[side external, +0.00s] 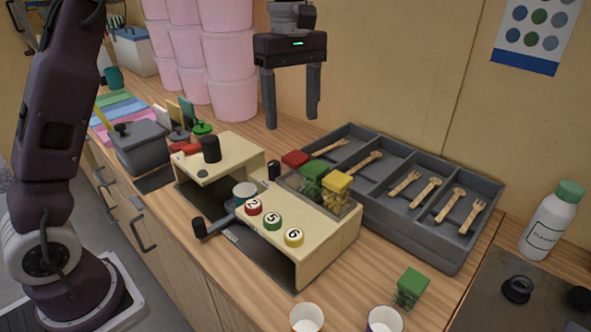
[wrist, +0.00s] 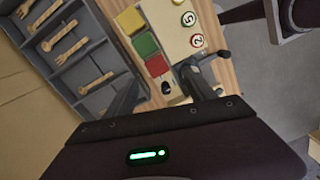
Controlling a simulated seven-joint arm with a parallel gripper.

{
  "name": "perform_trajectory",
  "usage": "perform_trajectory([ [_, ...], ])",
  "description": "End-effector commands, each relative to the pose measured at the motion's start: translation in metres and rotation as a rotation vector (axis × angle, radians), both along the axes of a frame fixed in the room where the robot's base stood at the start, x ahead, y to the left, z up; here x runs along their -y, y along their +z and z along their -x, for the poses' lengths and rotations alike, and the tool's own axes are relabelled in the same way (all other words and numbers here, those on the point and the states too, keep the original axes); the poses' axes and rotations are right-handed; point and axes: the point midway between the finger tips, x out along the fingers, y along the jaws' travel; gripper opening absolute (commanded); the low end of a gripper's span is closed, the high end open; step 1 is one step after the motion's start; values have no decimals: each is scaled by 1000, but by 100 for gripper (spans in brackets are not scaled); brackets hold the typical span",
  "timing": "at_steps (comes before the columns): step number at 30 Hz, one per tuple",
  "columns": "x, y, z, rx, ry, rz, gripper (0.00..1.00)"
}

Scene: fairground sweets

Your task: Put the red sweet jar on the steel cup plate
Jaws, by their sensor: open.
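The red sweet jar (side external: 295,158) has a square red lid and stands at the back end of a row with a green and a yellow jar beside the cream machine. Its body is mostly hidden; in the wrist view its red lid (wrist: 157,66) shows between my fingers' lines. My gripper (side external: 292,122) is open and empty, pointing down, above the red jar's end of the row and apart from it. A small round pale-topped piece (side external: 244,190) sits in the machine's gap; I cannot tell whether it is the steel cup plate.
The green jar (side external: 314,170) and yellow jar (side external: 337,183) crowd the red one. A grey cutlery tray (side external: 425,250) stands right beside them. The cream machine (side external: 325,240) has numbered buttons and a side handle.

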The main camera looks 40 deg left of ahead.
Motion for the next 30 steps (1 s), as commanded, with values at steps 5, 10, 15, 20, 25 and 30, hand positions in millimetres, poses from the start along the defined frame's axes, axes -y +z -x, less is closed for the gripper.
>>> perform_trajectory([
  [5, 1, -14, 2, 32, 274, -78, 64],
  [10, 1, -45, 0, 36, 273, -76, 64],
  [15, 3, -71, -1, 35, 271, -75, 64],
  [20, 5, -100, -3, 34, 272, -74, 64],
  [25, 5, -108, -3, 36, 271, -73, 64],
  [30, 5, -108, -3, 36, 270, -73, 54],
])
